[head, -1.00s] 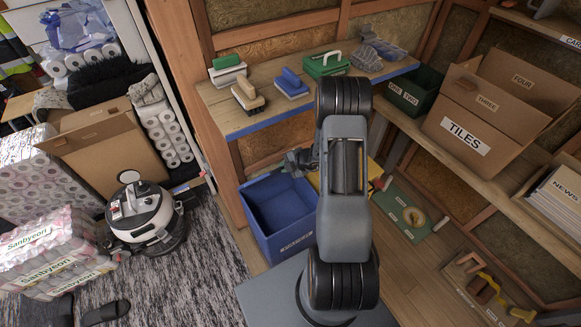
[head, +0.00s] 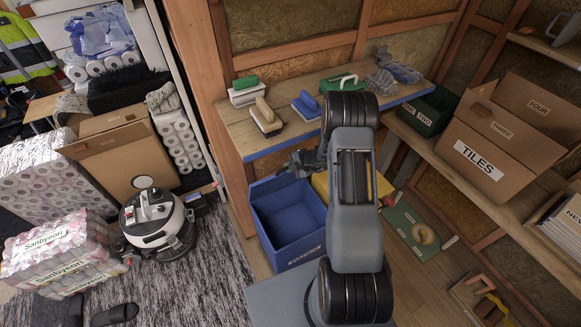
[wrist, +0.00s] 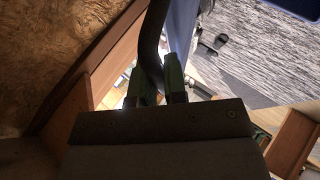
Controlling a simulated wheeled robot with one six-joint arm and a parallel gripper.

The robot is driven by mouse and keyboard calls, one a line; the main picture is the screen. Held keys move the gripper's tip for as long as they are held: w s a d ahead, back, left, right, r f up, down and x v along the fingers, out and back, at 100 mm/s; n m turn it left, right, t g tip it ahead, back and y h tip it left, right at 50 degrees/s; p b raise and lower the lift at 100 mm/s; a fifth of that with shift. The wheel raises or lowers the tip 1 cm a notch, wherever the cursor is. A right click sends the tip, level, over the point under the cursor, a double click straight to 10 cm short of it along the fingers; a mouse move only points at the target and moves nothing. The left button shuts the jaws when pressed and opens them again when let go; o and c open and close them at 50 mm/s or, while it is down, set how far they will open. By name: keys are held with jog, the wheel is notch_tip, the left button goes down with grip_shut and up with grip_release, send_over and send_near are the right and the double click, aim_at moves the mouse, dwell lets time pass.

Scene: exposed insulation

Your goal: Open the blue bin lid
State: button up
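The blue bin (head: 289,222) stands on the floor below the workbench in the head view. Its top is open and I see down into its empty inside; no lid covers it. My gripper (head: 300,162) is at the bin's back edge, partly hidden by my arm. In the wrist view my gripper's green-tipped fingers (wrist: 157,88) stand apart, with a dark curved strip (wrist: 152,45) between them. A blue surface (wrist: 181,30) runs up just right of the strip; it may be the lid seen edge-on. I cannot tell whether the fingers press on the strip.
A yellow bin (head: 384,184) is beside the blue one, mostly behind my arm. The workbench (head: 240,130) with brushes overhangs the bin's back. A vacuum cleaner (head: 155,222) stands at the left on grey carpet. Boxes (head: 482,160) fill the right shelf.

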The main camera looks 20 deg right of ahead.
jog(key=o, duration=0.5)
jog(key=shift+c, duration=0.2)
jog(key=v, duration=1.3)
jog(key=shift+s+d+r, duration=0.15)
jog(key=shift+s+r, duration=0.1)
jog(key=shift+r, duration=0.05)
jog(key=shift+s+f, duration=0.1)
